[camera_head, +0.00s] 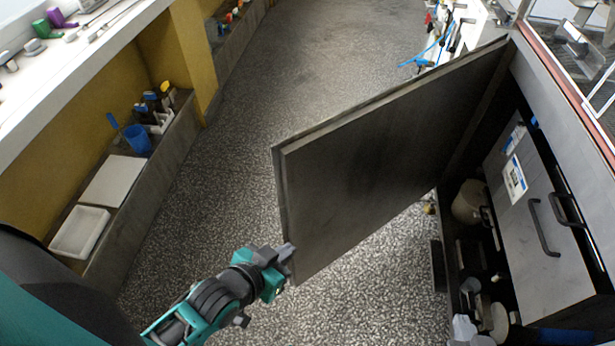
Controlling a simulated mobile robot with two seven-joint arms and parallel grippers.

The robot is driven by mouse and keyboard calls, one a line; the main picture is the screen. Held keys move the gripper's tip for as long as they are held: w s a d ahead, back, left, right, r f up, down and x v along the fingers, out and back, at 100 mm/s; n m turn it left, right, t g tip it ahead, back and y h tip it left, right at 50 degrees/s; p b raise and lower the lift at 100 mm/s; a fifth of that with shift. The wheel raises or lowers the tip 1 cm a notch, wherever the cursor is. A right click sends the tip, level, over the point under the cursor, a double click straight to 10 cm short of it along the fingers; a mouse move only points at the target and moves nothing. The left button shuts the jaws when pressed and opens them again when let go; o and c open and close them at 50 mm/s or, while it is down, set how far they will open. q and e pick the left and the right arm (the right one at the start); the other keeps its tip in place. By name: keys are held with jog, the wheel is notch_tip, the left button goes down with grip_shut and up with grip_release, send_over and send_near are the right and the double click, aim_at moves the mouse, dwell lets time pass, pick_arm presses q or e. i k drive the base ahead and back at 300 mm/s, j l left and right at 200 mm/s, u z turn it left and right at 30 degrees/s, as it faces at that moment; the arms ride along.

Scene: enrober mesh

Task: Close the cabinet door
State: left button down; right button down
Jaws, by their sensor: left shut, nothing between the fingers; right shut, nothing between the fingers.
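The cabinet door (385,150) is a dark grey panel standing wide open. It is hinged at the upper right, and its free edge points left over the floor. The cabinet (560,110) is on the right, its dark inside exposed. My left gripper (287,257) is shut and empty, at the lower part of the door's free edge. Its tips overlap the edge in the picture; I cannot tell whether they touch. My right gripper is not in view.
Inside the cabinet opening are a beige pot (467,203) and several small containers low down. A grey panel with dark handles (540,227) is beside them. A low shelf on the left holds a white tray (79,232) and a blue cup (137,140). The speckled floor (225,180) between is clear.

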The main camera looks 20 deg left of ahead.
aim_at(340, 179)
jog(key=k+j+z, duration=0.1)
jog(key=j+z, duration=0.15)
jog(key=j, duration=0.15)
jog(key=k+j+z, duration=0.15)
jog(key=j+z, duration=0.15)
jog(key=k+j+z, duration=0.1)
jog(key=j+z, duration=0.4)
jog(key=j, duration=0.45)
jog(key=j+z, duration=0.5)
jog(key=j, duration=0.2)
jog(key=i+l+z, duration=0.15)
